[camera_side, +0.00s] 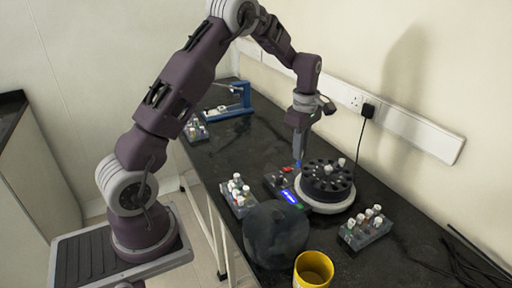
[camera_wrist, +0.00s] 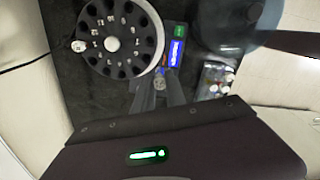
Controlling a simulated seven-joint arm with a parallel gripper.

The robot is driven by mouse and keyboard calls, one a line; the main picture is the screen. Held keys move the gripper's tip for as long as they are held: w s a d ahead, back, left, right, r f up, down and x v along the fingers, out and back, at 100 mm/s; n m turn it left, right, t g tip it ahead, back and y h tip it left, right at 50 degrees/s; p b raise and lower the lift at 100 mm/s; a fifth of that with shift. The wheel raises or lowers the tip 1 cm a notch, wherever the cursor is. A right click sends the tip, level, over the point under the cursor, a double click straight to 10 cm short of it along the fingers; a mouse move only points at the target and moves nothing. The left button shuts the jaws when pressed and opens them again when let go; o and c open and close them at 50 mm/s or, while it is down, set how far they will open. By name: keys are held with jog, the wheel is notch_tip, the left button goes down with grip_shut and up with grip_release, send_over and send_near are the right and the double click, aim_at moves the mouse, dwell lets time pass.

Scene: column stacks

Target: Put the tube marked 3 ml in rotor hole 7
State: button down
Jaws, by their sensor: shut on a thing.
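The black rotor (camera_side: 318,190) sits in a white round centrifuge on the bench, its ring of holes facing up. My gripper (camera_side: 299,157) is above and left of the rotor. In the wrist view it (camera_wrist: 162,92) is shut on a small tube (camera_wrist: 160,81), beside the rotor; its marking cannot be read.
A lit display (camera_side: 290,196) fronts the centrifuge. A dark round lid (camera_side: 275,235) and yellow cup (camera_side: 313,272) stand nearer the camera. Tube racks stand left (camera_side: 238,203), right (camera_side: 366,234) and far back (camera_side: 196,134). A blue-framed device (camera_side: 235,106) is at the back.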

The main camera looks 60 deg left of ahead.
jog(key=w+d+f+m, duration=0.1)
jog(key=w+d+f, duration=0.1)
jog(key=d+f, duration=0.1)
jog(key=shift+w+d+f, duration=0.2)
jog(key=shift+w+d, duration=0.15)
jog(key=shift+d, duration=0.35)
jog(key=shift+f, duration=0.7)
dwell(1.2)
jog(key=shift+f, duration=1.1)
jog(key=shift+f, duration=0.1)
jog(key=c, duration=1)
grip_release()
jog(key=shift+o, duration=0.2)
